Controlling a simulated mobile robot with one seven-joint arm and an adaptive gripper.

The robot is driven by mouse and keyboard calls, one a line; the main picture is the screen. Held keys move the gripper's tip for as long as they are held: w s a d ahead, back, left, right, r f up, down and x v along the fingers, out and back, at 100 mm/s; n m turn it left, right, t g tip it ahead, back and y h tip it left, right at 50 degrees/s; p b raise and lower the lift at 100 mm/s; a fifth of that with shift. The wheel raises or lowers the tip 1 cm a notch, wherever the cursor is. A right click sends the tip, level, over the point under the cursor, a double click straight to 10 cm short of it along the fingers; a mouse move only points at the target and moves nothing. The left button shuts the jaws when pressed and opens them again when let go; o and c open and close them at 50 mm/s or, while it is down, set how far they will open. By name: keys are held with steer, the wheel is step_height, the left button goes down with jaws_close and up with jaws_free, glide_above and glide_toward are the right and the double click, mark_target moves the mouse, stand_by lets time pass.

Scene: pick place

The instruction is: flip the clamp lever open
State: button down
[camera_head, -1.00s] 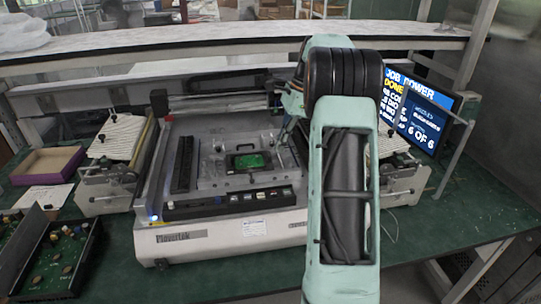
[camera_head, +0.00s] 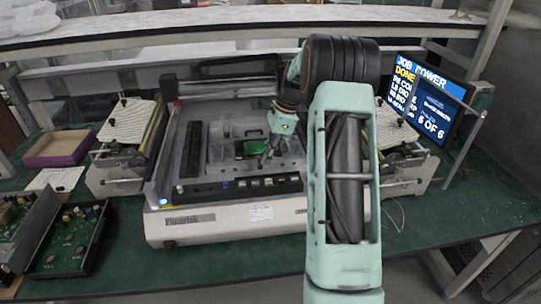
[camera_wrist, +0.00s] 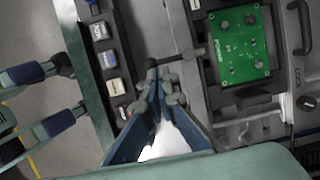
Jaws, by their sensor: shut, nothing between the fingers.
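A machine with a grey bed (camera_head: 222,150) stands on the bench and holds a green circuit board (camera_head: 251,149) in a dark frame. In the wrist view the green board (camera_wrist: 238,45) is at upper right. A short dark bar with black ends (camera_wrist: 180,56), which looks like the clamp lever, lies left of the board. My gripper (camera_head: 264,165) is low over the bed, at the board's front right. In the wrist view its fingertips (camera_wrist: 160,72) are together and empty, close by the bar's left end; I cannot tell if they touch it.
A row of buttons (camera_wrist: 107,58) lies left of the fingertips, along the machine's front. A black handle (camera_wrist: 301,28) stands right of the board. A monitor (camera_head: 425,100) is at right, and an open tray with a circuit board (camera_head: 67,244) is at front left.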

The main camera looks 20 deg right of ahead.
steer(key=shift+s+a+m, duration=0.1)
steer(key=shift+a+m, duration=0.3)
steer(key=shift+m, duration=0.6)
